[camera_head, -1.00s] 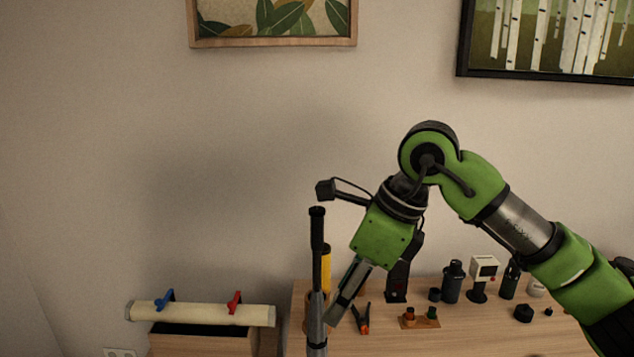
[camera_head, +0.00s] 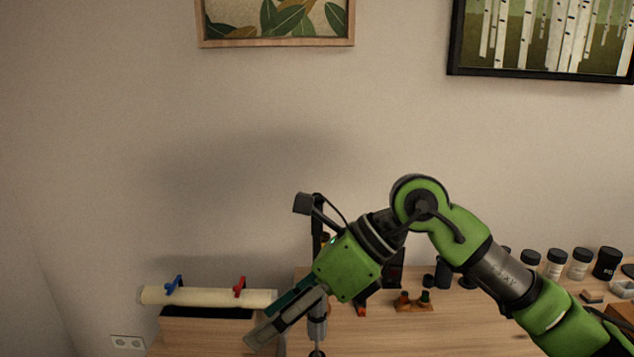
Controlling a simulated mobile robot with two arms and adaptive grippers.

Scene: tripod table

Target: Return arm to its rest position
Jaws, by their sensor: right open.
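My right gripper (camera_head: 282,318) is at the lower middle of the head view, at the end of my green arm (camera_head: 468,250). It points down and to the left, open, with nothing seen between its fingers. A dark upright tripod post (camera_head: 317,328) stands behind it, and the gripper hides part of the post. I cannot tell whether they touch. My left gripper is not in view.
The wooden table (camera_head: 470,330) carries a small wooden stand (camera_head: 414,303), an orange-tipped clamp (camera_head: 361,306) and several dark jars (camera_head: 555,262) at the right. A cream roll (camera_head: 208,296) with blue and red clips lies at the left.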

